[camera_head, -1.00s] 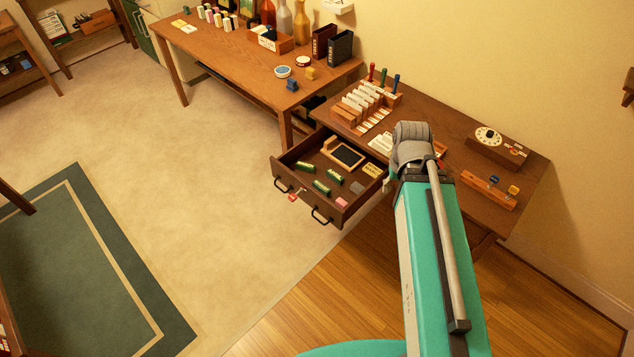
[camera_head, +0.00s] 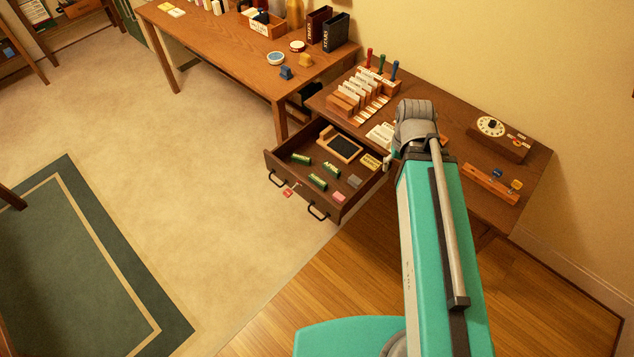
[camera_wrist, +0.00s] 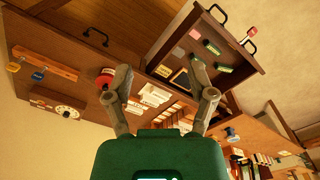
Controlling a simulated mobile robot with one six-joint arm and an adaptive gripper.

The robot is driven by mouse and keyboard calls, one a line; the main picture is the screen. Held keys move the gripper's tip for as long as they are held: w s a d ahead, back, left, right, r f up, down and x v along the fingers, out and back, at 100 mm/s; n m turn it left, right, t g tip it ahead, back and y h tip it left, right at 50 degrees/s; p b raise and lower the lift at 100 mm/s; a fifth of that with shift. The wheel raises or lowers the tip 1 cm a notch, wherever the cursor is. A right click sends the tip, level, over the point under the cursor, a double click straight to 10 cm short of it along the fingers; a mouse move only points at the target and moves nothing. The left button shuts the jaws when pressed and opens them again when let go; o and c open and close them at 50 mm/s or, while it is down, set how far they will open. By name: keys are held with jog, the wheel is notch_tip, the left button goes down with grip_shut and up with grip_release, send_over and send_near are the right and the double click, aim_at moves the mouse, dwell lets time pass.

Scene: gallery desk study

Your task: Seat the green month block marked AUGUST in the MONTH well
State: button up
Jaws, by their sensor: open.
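Several small green blocks lie in the open drawer, among them a front one (camera_head: 318,183), a right one (camera_head: 332,169) and a left one (camera_head: 301,158). Their lettering is too small to read, so I cannot tell which is AUGUST. In the wrist view, which is upside down, green blocks (camera_wrist: 224,69) show in the drawer beyond the right finger. My gripper (camera_wrist: 157,78) is open and empty, with its fingers wide apart above the desk and drawer area. My arm hides it in the head view. I cannot make out the MONTH well.
The drawer (camera_head: 345,206) juts from the desk (camera_head: 445,185) and also holds a black-faced board (camera_head: 342,147), grey and pink blocks. On the desk stand a card rack (camera_head: 360,92), a dial box (camera_head: 497,140) and a knobbed wooden rail (camera_head: 490,184). A second table (camera_head: 235,65) adjoins.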

jog(key=w+a+f+n+b, duration=0.3)
jog(key=w+a+f+b, duration=0.1)
jog(key=w+f+b, duration=0.35)
jog(key=w+a+f+n+b, duration=0.2)
jog(key=w+a+f+b, duration=0.3)
jog(key=f+b, duration=0.4)
jog(key=n+b, duration=0.5)
jog(key=b, duration=1)
send_over(322, 182)
notch_tip(322, 182, down, 16)
jog(key=shift+d+r, duration=0.2)
jog(key=shift+r, duration=0.05)
jog(key=shift+f+b, duration=0.15)
jog(key=shift+b, duration=0.15)
notch_tip(322, 182, down, 8)
jog(key=b, duration=0.8)
jog(key=shift+f, duration=0.1)
jog(key=shift+f, duration=0.1)
jog(key=shift+s+a+f+b, duration=0.1)
jog(key=shift+a+f+b, duration=0.05)
jog(key=shift+f+b, duration=2.5)
